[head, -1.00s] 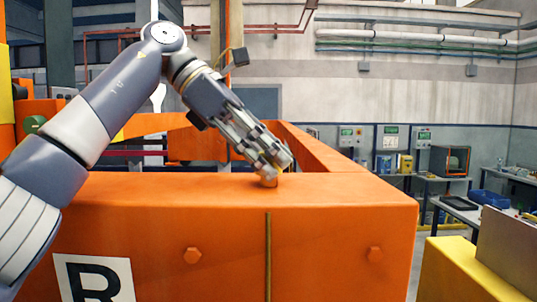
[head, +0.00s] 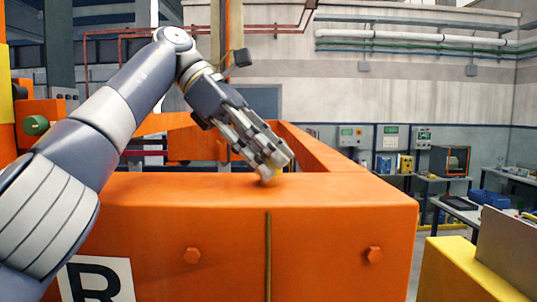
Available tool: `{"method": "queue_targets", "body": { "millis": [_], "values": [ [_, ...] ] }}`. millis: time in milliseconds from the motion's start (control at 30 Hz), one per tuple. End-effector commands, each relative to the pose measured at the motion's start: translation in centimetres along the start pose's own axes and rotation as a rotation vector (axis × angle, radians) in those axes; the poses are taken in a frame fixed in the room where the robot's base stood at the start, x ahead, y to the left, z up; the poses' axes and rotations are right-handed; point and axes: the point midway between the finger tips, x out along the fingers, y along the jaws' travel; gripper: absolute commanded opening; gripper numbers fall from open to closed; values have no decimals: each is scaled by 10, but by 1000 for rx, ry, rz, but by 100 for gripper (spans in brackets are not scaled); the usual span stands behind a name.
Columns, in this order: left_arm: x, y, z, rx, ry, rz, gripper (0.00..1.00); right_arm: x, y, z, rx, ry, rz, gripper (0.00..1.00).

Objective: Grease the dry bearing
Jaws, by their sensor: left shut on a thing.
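My left gripper (head: 270,168) reaches down to the top face of the large orange frame (head: 330,205), near the middle of its front beam. I cannot make out a bearing for sure; the spot under the fingers is hidden. My right gripper is not in view.
A yellow block (head: 460,268) with a grey panel (head: 507,250) stands at the right. Benches with devices (head: 450,161) line the back wall. The beam top right of my gripper is clear.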

Motion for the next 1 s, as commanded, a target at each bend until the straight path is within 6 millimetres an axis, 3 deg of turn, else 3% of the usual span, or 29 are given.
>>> {"method": "queue_targets", "body": {
  "millis": [567, 600, 667, 1000],
  "values": [
    [-2, 0, 2, 7, -5, 2, 12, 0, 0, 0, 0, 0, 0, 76],
    [-2, 0, 2, 7, -5, 2, 42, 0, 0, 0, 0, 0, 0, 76],
    [-2, 0, 2, 7, -5, 1, 56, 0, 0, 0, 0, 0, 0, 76],
    [-1, 0, 0, 5, -2, -2, 56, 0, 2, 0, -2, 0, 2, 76]
  ]
}}
